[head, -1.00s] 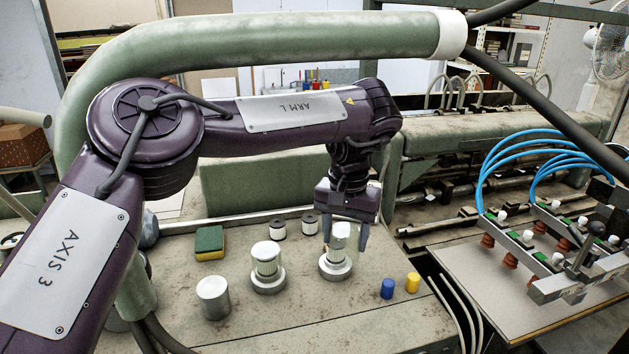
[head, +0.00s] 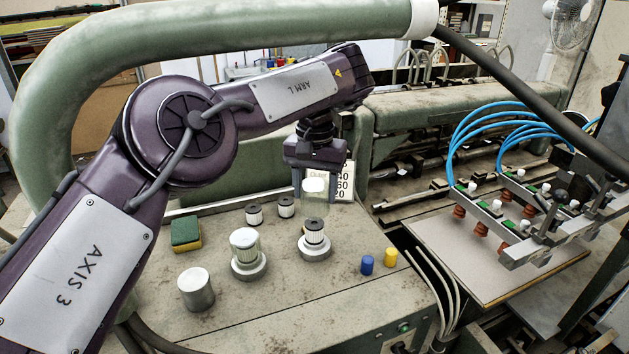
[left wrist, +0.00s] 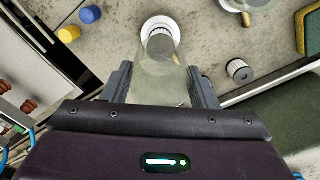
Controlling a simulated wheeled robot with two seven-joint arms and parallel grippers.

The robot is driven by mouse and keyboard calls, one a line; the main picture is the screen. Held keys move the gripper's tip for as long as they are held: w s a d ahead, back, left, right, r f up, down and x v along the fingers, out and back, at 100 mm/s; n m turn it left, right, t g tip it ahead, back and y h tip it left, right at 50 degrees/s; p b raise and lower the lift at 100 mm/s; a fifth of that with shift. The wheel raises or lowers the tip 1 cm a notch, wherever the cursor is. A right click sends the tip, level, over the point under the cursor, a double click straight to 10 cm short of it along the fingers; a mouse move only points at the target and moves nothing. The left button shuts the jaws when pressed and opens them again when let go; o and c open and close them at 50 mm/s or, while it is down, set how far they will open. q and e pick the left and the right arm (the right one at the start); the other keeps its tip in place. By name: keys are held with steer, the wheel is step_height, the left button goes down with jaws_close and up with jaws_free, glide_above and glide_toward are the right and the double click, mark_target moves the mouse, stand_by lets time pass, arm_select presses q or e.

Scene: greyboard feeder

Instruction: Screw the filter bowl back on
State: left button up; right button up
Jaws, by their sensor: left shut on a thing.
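My left gripper (head: 314,194) is shut on a clear filter bowl (head: 315,204). It holds the bowl in the air above a filter base (head: 315,252) on the bench. A dark-topped, white pleated filter element (head: 314,232) stands bare and upright on that base. In the left wrist view the bowl (left wrist: 160,80) sits between the two fingers, with the element (left wrist: 160,35) beyond its end. The bowl is apart from the base in the head view. A second filter (head: 245,245), with its bowl on, stands to the left. My right gripper is not in view.
A green and yellow sponge (head: 186,232) and a grey metal cylinder (head: 196,289) are at left. A blue cap (head: 367,265) and a yellow cap (head: 390,257) stand right. The bench (head: 290,315) is clear in front.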

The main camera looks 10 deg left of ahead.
mark_target(315, 223)
arm_select(q)
steer(key=shift+a+f, duration=0.1)
steer(key=shift+f, duration=1.15)
steer(key=shift+f+b, duration=0.9)
steer(key=shift+f, duration=0.4)
steer(key=shift+f+b, duration=0.75)
steer(key=shift+f, duration=0.55)
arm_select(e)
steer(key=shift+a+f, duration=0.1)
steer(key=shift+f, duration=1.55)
arm_select(q)
steer(key=shift+p, duration=0.55)
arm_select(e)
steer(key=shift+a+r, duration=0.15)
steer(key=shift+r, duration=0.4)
arm_select(q)
steer(key=shift+f+p, duration=0.25)
steer(key=shift+p, duration=0.05)
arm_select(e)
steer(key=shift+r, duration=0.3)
arm_select(q)
steer(key=shift+f, duration=0.25)
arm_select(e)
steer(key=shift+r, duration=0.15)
arm_select(q)
steer(key=o, duration=1.1)
steer(key=shift+c, duration=0.2)
